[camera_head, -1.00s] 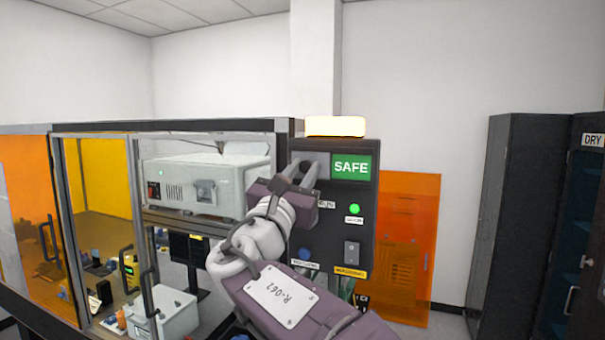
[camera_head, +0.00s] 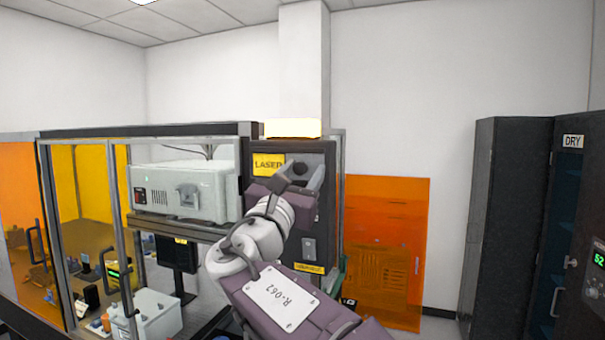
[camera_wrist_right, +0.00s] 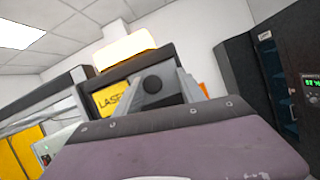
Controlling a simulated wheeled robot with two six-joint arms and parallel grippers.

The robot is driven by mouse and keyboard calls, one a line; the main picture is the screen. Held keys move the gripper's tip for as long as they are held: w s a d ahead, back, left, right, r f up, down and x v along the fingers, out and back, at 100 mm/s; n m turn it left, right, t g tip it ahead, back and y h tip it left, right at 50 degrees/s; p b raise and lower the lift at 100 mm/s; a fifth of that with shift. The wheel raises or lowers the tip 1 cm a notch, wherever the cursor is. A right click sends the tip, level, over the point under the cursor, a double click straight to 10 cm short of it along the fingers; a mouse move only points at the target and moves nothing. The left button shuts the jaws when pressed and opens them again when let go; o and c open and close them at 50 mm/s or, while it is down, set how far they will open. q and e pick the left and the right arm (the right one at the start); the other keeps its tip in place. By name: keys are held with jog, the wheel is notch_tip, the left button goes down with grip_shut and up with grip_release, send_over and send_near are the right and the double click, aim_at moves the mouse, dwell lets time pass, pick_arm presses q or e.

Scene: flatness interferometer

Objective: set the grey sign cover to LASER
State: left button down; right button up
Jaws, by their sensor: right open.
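The yellow LASER sign (camera_head: 268,165) shows on the left of the dark control panel (camera_head: 327,205), partly hidden by my gripper. The grey sign cover (camera_head: 301,162), with a round dark knob (camera_head: 300,169), sits to the right of it, over the place where the green SAFE sign showed. My right gripper (camera_head: 301,178) is open at the cover, its fingers on either side of the knob. In the right wrist view the knob (camera_wrist_right: 153,85) stands between the fingers; I cannot tell if they touch it. The LASER sign also shows there (camera_wrist_right: 110,99). My left gripper is not in view.
A lit lamp (camera_head: 293,128) tops the panel. A switch (camera_head: 308,249) is lower on the panel. A glazed enclosure with a white instrument (camera_head: 184,190) stands left. An orange sheet (camera_head: 387,250) and dark cabinets (camera_head: 511,225) stand right.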

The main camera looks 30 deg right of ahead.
jog(key=shift+w+a, duration=0.4)
jog(key=shift+a, duration=0.05)
jog(key=shift+a+f, duration=0.1)
jog(key=shift+a, duration=0.05)
jog(key=b+v, duration=0.3)
jog(key=v, duration=0.1)
jog(key=shift+s+d+f, duration=0.25)
jog(key=shift+d+f, duration=0.05)
jog(key=b, duration=0.2)
send_near(301, 174)
jog(key=shift+w+a+r, duration=0.15)
jog(key=shift+r, duration=0.25)
